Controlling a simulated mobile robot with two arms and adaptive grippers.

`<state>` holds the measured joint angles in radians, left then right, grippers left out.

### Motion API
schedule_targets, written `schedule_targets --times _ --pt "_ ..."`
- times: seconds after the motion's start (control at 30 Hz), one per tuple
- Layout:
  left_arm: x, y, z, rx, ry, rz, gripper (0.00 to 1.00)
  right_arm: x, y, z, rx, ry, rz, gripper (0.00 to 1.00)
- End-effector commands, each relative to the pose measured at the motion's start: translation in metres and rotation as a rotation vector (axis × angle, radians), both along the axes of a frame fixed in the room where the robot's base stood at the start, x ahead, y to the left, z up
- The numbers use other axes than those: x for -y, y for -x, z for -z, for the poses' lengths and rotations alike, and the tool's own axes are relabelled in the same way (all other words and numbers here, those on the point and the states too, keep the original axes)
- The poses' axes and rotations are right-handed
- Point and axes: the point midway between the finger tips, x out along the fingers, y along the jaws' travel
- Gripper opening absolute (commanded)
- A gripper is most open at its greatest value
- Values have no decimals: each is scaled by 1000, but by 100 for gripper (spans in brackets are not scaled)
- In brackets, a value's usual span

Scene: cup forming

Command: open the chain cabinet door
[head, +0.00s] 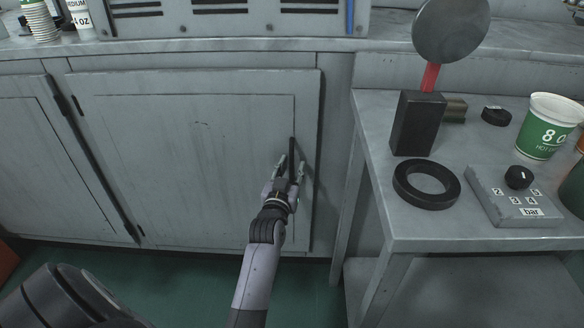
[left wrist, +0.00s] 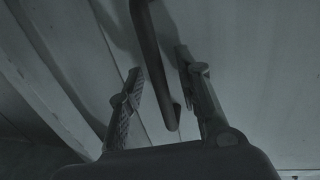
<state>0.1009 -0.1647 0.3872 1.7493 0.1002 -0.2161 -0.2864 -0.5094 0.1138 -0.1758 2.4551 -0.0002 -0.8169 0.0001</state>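The grey cabinet door (head: 190,160) is closed under the counter, with its hinges on the left edge. Its dark vertical bar handle (head: 292,150) is near the right edge. My left gripper (head: 288,168) is at the lower part of the handle with its fingers apart. In the left wrist view the handle (left wrist: 152,65) runs down between the two open fingers (left wrist: 158,85), and a gap shows on each side of it. The handle's lower end is near the gripper's palm. My right gripper is not in view.
A grey table (head: 400,235) stands right of the cabinet, holding a black ring (head: 426,184), a dial box (head: 512,196), a black block (head: 417,123) and a green cup (head: 546,127). Another cabinet door (head: 45,165) is at left. Green floor lies in front.

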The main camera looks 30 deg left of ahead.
Motion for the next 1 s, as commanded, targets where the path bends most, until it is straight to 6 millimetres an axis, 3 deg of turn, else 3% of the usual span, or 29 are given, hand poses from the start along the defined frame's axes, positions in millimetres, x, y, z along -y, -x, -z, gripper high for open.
schedule_targets --times 0.07,0.53,1.0 --pt "0 0 0 0 0 0 32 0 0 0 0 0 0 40" --pt "0 0 0 0 0 0 0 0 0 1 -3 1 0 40" --pt "0 0 0 0 0 0 0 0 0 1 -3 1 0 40"
